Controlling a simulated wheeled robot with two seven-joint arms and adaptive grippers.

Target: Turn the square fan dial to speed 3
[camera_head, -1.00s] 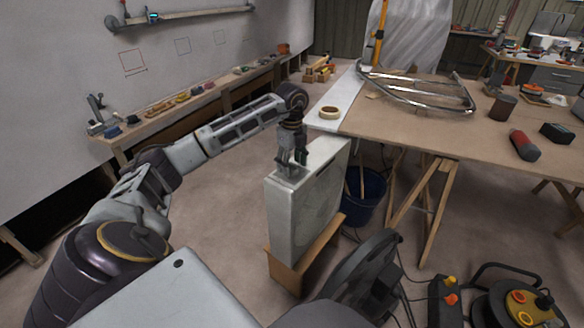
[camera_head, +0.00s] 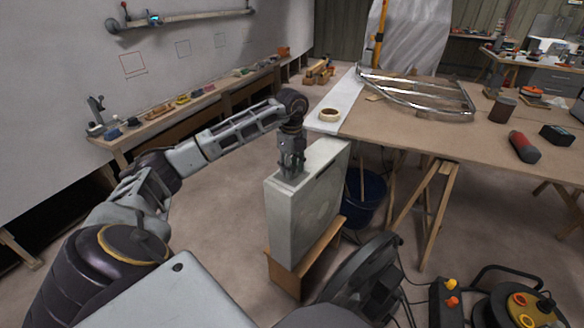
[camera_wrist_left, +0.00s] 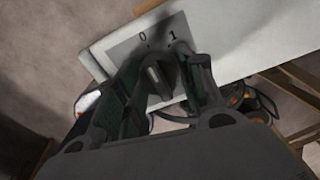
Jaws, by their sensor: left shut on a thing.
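The square fan (camera_head: 305,215) is a pale upright box with a round grille on its right face. It stands on a small wooden support. My left gripper (camera_head: 291,174) points down onto the near end of its top. In the left wrist view the dial (camera_wrist_left: 155,76) sits between the fingers of my left gripper (camera_wrist_left: 168,72), which is shut on it. A grey panel (camera_wrist_left: 128,47) there shows the numbers 0 and 1. Other marks are hidden by the fingers, and I cannot tell which number the dial points to. My right gripper is not in view.
A dark round fan (camera_head: 362,278) stands close at the right, near a cable reel (camera_head: 515,305). A blue bucket (camera_head: 366,195) is behind the square fan. A workbench (camera_head: 420,130) on trestles stands at the right. The floor to the left is clear.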

